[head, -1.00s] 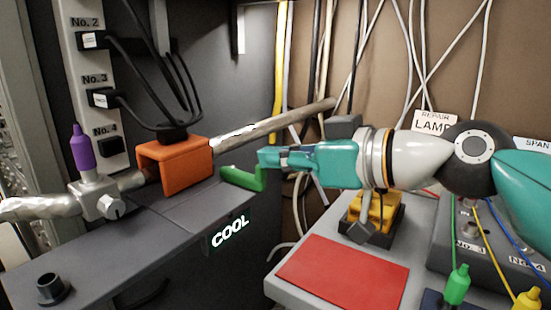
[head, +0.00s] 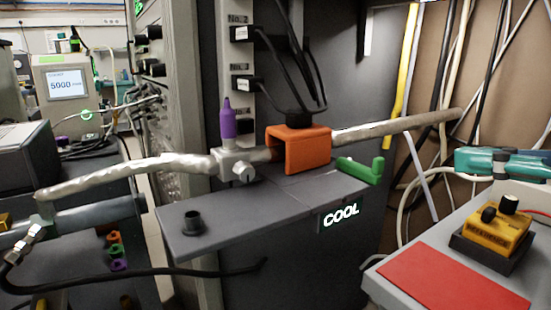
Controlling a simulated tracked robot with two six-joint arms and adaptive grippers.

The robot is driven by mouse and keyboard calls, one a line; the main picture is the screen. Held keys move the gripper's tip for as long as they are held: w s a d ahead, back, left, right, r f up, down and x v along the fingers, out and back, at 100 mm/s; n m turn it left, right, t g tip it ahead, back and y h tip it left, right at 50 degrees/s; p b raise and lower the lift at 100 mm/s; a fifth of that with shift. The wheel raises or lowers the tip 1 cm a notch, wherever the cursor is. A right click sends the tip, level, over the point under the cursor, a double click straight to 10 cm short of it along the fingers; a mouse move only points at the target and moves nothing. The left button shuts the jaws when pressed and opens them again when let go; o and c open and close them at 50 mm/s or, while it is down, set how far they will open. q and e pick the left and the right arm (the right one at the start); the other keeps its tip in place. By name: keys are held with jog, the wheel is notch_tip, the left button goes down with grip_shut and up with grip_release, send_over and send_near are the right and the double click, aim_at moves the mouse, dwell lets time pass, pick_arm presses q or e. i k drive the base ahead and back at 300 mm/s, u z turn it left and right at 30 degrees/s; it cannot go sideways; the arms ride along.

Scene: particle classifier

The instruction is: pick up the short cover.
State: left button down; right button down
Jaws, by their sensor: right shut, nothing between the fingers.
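My left gripper is not in view.
A green hook-shaped piece (head: 361,170) stands on the cabinet's right edge, between cover and gripper. A valve with a purple top (head: 229,121) is left of the cover. The cabinet top (head: 240,212) is mostly clear. A yellow box (head: 496,232) and red mat (head: 450,283) are at lower right.

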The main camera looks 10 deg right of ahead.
aim_at(309, 143)
jog(key=k, duration=1.45)
